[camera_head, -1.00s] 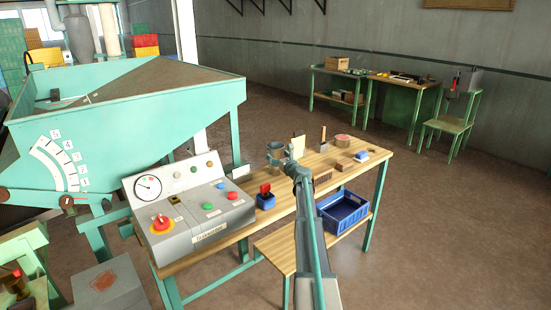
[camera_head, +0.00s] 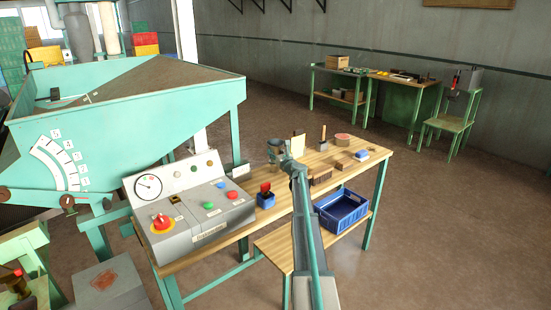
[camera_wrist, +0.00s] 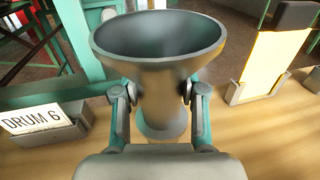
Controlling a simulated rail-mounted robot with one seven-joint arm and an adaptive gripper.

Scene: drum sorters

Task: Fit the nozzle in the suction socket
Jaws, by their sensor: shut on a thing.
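The nozzle is a grey metal funnel (camera_wrist: 158,45) with a wide open mouth facing up and a narrow neck. My gripper (camera_wrist: 157,95) is shut on its neck, one finger at each side. In the head view my gripper (camera_head: 280,152) is over the far edge of the wooden bench, and the nozzle shows only small there. The nozzle's lower end is partly hidden by my gripper, and I cannot tell whether it touches the bench. I cannot identify the suction socket in either view.
A label block reading DRUM 6 (camera_wrist: 42,122) stands left of the nozzle; a holder with a yellowish card (camera_wrist: 272,60) stands right. The bench (camera_head: 270,218) also bears a control console (camera_head: 190,210) and a blue cup (camera_head: 266,200). A blue crate (camera_head: 342,210) sits below.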

